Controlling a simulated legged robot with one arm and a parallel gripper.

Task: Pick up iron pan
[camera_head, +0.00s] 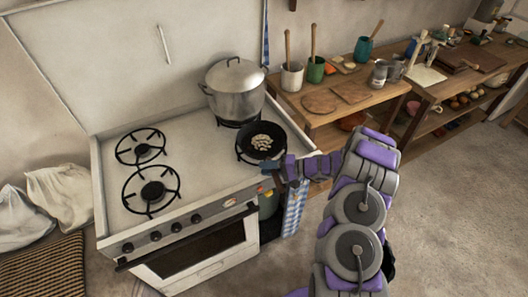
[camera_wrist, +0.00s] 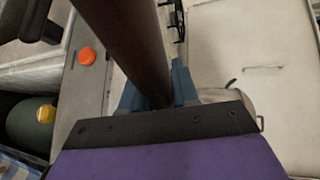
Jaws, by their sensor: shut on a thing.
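The black iron pan (camera_head: 243,144) is at the front right burner of the white stove, with pale pieces of food (camera_head: 261,142) in it. I cannot tell whether it rests on the burner or is just above it. My gripper (camera_head: 269,168) is at the pan's near side, at the stove's front edge. In the wrist view, its blue fingers (camera_wrist: 157,95) are shut on the dark, round pan handle (camera_wrist: 125,40), which runs up and out of the picture. The far end of the handle is not visible there.
A lidded metal pot (camera_head: 234,92) stands just behind the pan. The two left burners (camera_head: 150,190) are empty. A wooden counter (camera_head: 335,112) with cups and boards stands to the right. White sacks (camera_head: 62,196) lie on the floor at left. Open floor (camera_head: 460,210) is at right.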

